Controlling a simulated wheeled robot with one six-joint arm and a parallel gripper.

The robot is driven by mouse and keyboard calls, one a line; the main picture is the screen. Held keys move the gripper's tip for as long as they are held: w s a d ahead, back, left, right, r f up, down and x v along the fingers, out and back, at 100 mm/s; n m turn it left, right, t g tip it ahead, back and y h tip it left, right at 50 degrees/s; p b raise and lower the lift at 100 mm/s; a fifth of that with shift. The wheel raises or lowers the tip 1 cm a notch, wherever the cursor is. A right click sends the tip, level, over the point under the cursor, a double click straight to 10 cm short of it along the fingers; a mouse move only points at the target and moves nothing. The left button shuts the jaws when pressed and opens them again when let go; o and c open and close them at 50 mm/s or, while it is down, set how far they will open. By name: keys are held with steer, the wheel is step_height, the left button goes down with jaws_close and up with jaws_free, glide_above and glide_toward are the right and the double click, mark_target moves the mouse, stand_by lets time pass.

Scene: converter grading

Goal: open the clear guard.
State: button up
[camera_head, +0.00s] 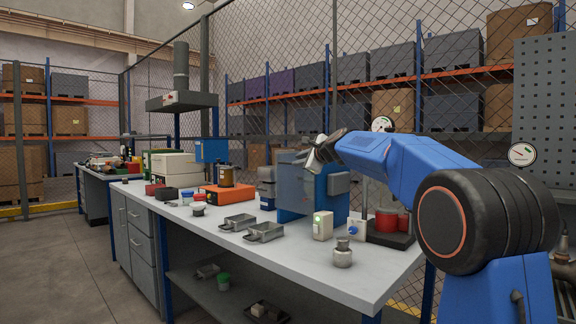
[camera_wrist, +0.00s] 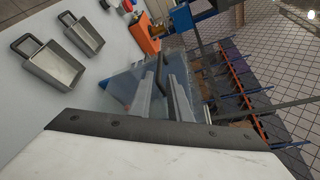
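The clear guard (camera_head: 292,184) is a see-through panel on the left side of a blue-framed machine (camera_head: 327,196) on the workbench. My gripper (camera_head: 316,156) hangs over the top of the machine, close to the guard. In the wrist view my gripper (camera_wrist: 168,92) shows two grey fingers with a gap, near the handle. I cannot tell whether the handle lies between them or touches them.
Metal trays (camera_head: 265,232) lie left of the machine. An orange unit (camera_head: 229,195) stands farther back. The front bench strip is mostly clear.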

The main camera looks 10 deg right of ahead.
mark_target(289, 163)
steer(key=x, duration=0.9)
steer(key=shift+w+a+f, duration=0.1)
steer(key=shift+w+f, duration=0.1)
steer(key=shift+w, duration=0.15)
jaws_close()
